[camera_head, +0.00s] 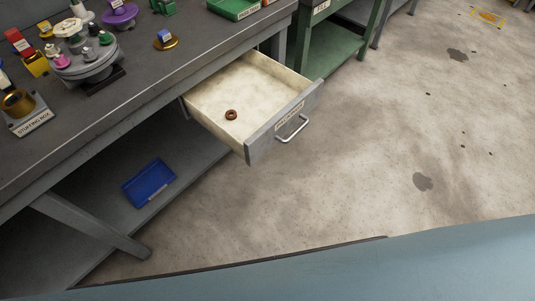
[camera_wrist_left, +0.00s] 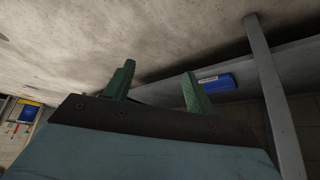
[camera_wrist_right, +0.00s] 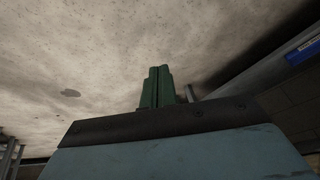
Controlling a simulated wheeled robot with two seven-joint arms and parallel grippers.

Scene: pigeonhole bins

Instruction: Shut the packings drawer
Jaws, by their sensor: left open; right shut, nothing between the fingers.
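The packings drawer (camera_head: 262,137) is pulled out from under the grey workbench in the head view. Its front panel has a label, too small to read surely, and a silver bar handle (camera_head: 293,130). A brown ring (camera_head: 231,115) lies on the drawer's pale floor. My left gripper (camera_wrist_left: 159,75) shows in the left wrist view, its green fingers apart with nothing between them. My right gripper (camera_wrist_right: 159,72) shows in the right wrist view, its green fingers together and empty. Neither gripper shows in the head view, and neither wrist view shows the drawer.
The workbench top (camera_head: 130,85) holds a round carousel (camera_head: 88,62), a labelled stuffing box (camera_head: 30,118) and a green tray (camera_head: 234,8). A blue bin (camera_head: 149,184) lies on the lower shelf. The concrete floor (camera_head: 370,140) in front of the drawer is open.

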